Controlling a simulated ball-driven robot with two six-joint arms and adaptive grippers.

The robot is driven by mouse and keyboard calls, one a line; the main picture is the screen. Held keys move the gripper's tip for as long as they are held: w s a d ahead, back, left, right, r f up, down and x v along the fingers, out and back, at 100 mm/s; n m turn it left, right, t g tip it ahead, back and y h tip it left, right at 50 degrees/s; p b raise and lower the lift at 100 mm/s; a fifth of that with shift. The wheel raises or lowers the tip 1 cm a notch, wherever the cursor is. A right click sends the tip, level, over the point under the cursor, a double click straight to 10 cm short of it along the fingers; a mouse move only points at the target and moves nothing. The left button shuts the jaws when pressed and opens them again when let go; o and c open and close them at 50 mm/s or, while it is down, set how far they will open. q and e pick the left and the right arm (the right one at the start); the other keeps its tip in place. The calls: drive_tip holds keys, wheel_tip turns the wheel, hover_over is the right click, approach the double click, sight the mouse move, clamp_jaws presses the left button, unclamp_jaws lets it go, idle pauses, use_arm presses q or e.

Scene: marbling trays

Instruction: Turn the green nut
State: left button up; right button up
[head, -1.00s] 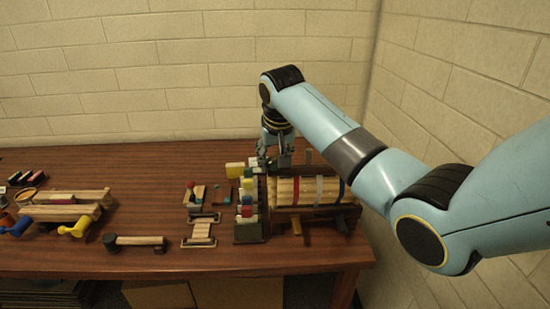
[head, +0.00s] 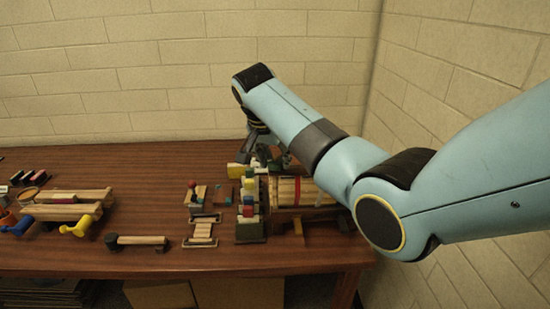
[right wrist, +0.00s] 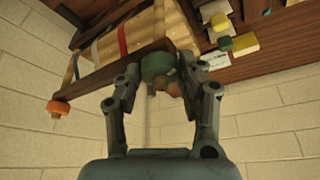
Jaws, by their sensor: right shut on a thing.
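The green nut (right wrist: 158,67) shows in the right wrist view, at the end of a dark wooden bar on a frame holding pale wooden rods (right wrist: 145,32). My right gripper (right wrist: 160,72) is shut on the green nut, one finger on each side of it. My left gripper is not in view.
An orange nut (right wrist: 58,107) is on the frame's other end. A rack of coloured blocks (head: 249,233) stands left of the rods. A mallet (head: 137,241) and a wooden stand with yellow and blue handles (head: 65,212) lie farther left.

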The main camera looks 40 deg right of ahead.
drive_tip(key=shift+f, duration=0.1)
idle(0.3)
drive_tip(key=o, duration=1.1)
drive_tip(key=shift+o, duration=0.2)
drive_tip(key=v, duration=1.2)
drive_tip(key=shift+o, duration=0.2)
